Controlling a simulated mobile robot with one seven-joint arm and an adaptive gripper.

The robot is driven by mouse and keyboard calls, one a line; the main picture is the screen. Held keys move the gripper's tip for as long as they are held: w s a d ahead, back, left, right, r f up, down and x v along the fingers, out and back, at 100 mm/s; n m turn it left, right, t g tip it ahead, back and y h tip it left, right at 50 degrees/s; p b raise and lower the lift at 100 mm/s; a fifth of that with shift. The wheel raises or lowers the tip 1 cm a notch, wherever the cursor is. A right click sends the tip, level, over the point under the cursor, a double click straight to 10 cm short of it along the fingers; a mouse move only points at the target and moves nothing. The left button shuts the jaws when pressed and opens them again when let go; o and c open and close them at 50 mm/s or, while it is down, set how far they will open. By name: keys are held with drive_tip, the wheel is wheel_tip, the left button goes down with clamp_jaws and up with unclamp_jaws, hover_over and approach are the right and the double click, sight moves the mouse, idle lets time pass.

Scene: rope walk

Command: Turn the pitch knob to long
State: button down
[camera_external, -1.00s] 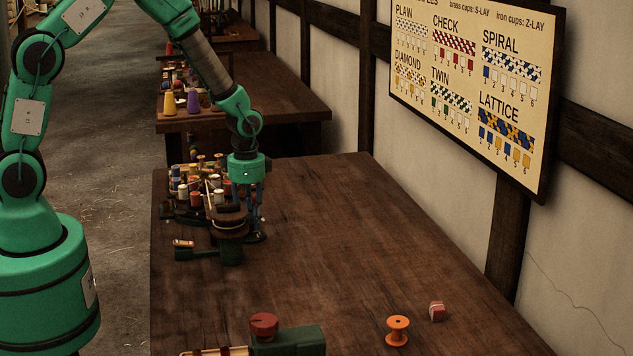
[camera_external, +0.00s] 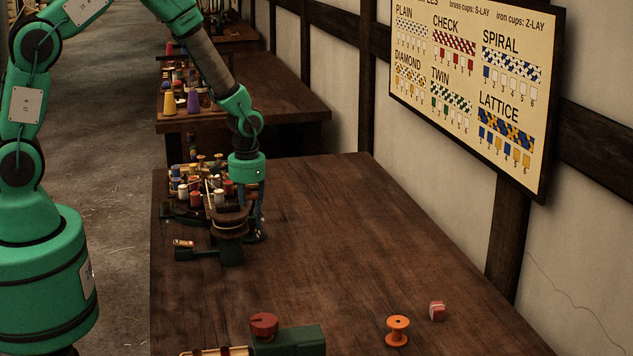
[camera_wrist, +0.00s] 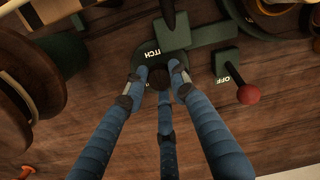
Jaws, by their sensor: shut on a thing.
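The pitch knob (camera_wrist: 159,79) is a small dark knob on a dark green plate in the wrist view. White letters ending in "ITCH" show just above it, partly covered. My gripper (camera_wrist: 158,73) has blue segmented fingers closed around the knob, with a finger at its left, its right and below. I cannot read a "long" mark or see the knob's pointer. In the external view my gripper (camera_external: 257,214) points down at the right side of the dark green machine (camera_external: 231,253) on the table, and the knob is hidden there.
A red-ball lever (camera_wrist: 248,94) marked "OFF" stands right of the knob. Spools (camera_external: 196,190) crowd the table behind the machine. An orange spool (camera_external: 397,330), a red block (camera_external: 437,311) and a red-topped green device (camera_external: 287,341) are in front. The table's middle is clear.

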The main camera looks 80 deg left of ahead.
idle(0.3)
drive_tip(key=c, duration=1.4)
unclamp_jaws()
drive_tip(key=shift+r, duration=0.15)
wheel_tip(320, 180, up, 12)
